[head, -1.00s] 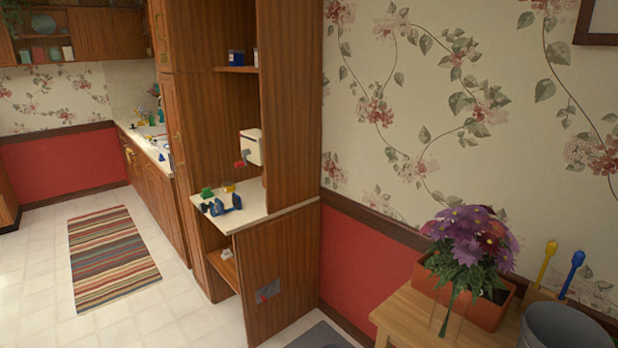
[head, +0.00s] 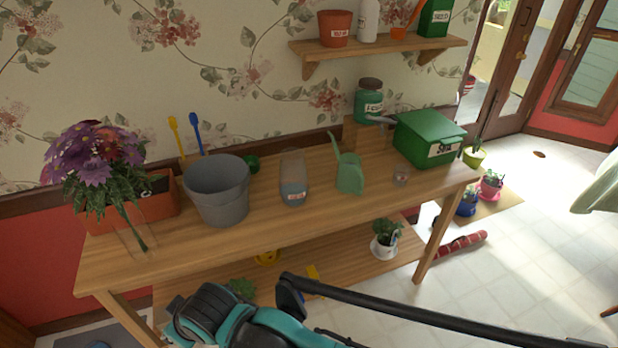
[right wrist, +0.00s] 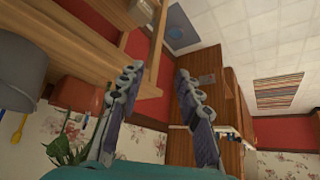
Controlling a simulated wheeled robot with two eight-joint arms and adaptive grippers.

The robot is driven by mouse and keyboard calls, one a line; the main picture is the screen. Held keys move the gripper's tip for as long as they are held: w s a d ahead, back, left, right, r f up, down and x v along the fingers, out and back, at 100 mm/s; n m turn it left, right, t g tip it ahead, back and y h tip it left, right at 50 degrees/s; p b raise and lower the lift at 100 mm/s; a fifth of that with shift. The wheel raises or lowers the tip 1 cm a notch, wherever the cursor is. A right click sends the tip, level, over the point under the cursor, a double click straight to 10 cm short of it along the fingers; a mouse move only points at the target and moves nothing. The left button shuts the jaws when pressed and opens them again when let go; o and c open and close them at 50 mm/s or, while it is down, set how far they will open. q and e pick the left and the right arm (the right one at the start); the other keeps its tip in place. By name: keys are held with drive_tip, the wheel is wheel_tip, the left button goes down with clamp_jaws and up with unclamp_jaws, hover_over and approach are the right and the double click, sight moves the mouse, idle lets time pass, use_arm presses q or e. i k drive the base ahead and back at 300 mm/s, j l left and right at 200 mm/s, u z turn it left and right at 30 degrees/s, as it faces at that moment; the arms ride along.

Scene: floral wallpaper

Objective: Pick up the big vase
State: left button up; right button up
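A tall clear glass vase (head: 130,238) holds purple flowers (head: 92,165) at the table's left end, in front of a terracotta planter (head: 160,192). A smaller clear glass container (head: 293,180) with a blue lower part and a label stands mid-table. I cannot tell for certain which one is the big vase. My right gripper (right wrist: 159,72) is open and empty in the right wrist view, its fingers apart near the table's left end. In the head view, parts of my arm show below the table, and its fingers are not clear. My left gripper is not in view.
A grey bucket (head: 217,195) stands right of the flowers. A green watering can (head: 348,176), a small glass (head: 401,176) and a green box (head: 430,138) stand farther right on the wooden table (head: 250,240). A shelf (head: 380,50) hangs above. Potted plants sit below.

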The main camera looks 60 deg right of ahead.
sight(292, 180)
drive_tip(key=z, duration=2.05)
